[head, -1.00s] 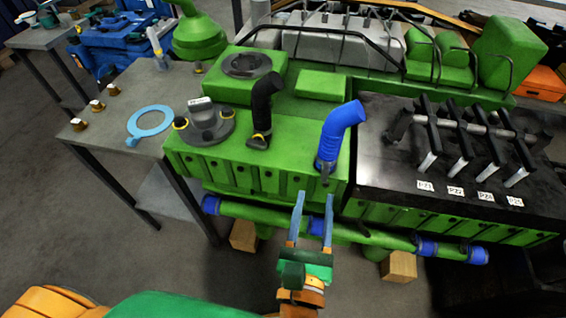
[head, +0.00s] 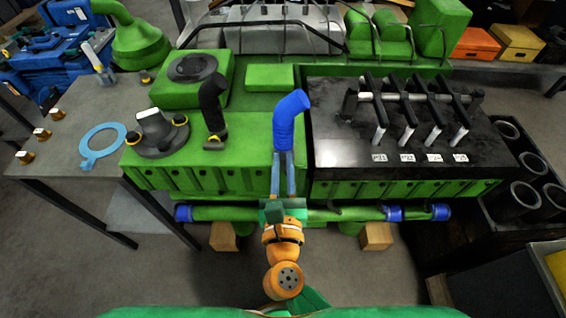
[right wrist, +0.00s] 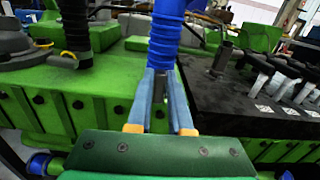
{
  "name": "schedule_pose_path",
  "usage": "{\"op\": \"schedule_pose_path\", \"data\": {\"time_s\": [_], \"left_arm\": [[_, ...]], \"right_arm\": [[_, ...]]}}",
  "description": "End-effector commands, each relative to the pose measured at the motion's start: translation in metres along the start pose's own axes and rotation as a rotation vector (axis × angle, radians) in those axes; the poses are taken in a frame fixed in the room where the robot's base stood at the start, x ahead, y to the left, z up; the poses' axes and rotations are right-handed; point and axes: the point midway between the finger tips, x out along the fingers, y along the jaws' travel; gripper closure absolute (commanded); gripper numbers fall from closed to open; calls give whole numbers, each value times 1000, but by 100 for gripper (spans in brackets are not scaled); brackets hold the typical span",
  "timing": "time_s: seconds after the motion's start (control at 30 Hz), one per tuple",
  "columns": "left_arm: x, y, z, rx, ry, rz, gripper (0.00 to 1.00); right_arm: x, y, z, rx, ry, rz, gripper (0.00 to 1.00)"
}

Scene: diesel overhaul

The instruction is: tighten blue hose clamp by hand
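The blue hose (head: 290,115) rises from the front edge of the green engine block (head: 245,160), its top bent to the right. It also shows in the right wrist view (right wrist: 165,35). My right gripper (head: 283,156) is at the foot of this hose, its two blue-grey fingers pointing at it. In the right wrist view my right gripper (right wrist: 160,75) has its fingertips close together around a small dark part (right wrist: 159,90) below the hose, which seems to be the clamp's screw. The fingers hide most of the clamp. My left gripper is out of view.
A black hose (head: 212,105) stands left of the blue one. A green pipe (head: 335,214) with blue ends runs along the front. A light-blue ring (head: 84,153) lies on the left table.

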Motion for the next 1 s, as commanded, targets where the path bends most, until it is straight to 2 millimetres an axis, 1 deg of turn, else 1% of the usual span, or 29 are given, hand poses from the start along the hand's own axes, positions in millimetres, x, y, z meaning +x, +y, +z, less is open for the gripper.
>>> {"op": "schedule_pose_path", "data": {"time_s": [0.07, 0.17, 0.23, 0.37, 0.4, 0.47, 0.5, 0.73, 0.8, 0.87, 1.0], "left_arm": [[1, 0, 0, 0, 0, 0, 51], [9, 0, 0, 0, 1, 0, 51], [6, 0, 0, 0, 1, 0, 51], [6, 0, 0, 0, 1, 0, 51], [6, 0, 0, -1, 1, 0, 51], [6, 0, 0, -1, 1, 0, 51], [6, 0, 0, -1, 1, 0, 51], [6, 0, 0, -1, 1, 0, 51], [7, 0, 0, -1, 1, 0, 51], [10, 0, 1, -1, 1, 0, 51], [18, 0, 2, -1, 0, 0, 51]], "right_arm": [[0, 0, -1, 3, 0, 0, 100], [0, -1, -3, 61, 1, -1, 100], [0, -1, 0, 61, 0, 0, 100], [0, -1, 0, 60, 0, 0, 100], [0, -1, 0, 60, 0, 1, 71], [0, -1, 0, 60, 0, 1, 55], [0, -1, 0, 60, 0, 0, 51], [0, -1, 0, 60, 0, 0, 51], [-4, -1, -1, 59, 1, 1, 51], [-13, 0, -3, 60, 3, 1, 51], [-44, 0, -5, 61, 4, 2, 51]]}}
